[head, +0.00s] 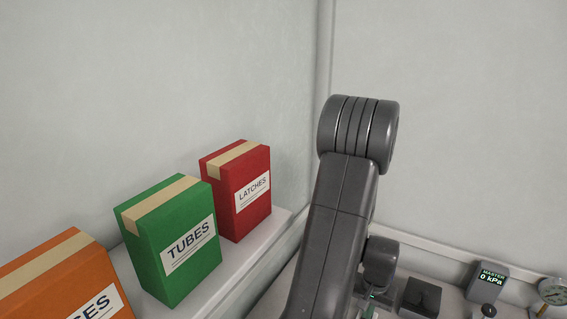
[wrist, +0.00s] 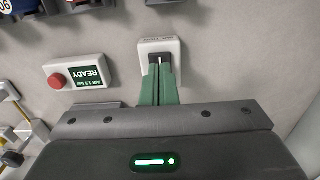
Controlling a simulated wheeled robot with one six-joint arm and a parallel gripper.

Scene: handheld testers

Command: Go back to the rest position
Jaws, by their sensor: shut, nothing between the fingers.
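My gripper shows in the wrist view (wrist: 159,72) as two green fingers pressed together, with nothing between them. In the head view my arm rises in the middle and bends over. The gripper is mostly hidden there behind the arm, low in the picture.
A white box with a red button (wrist: 57,81) and a READY label lies left of the fingers. Green TUBES (head: 176,243), red LATCHES (head: 238,200) and orange (head: 65,280) boxes stand on a left shelf. A MASTER 0 kPa display (head: 488,283) and a gauge (head: 552,291) stand right.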

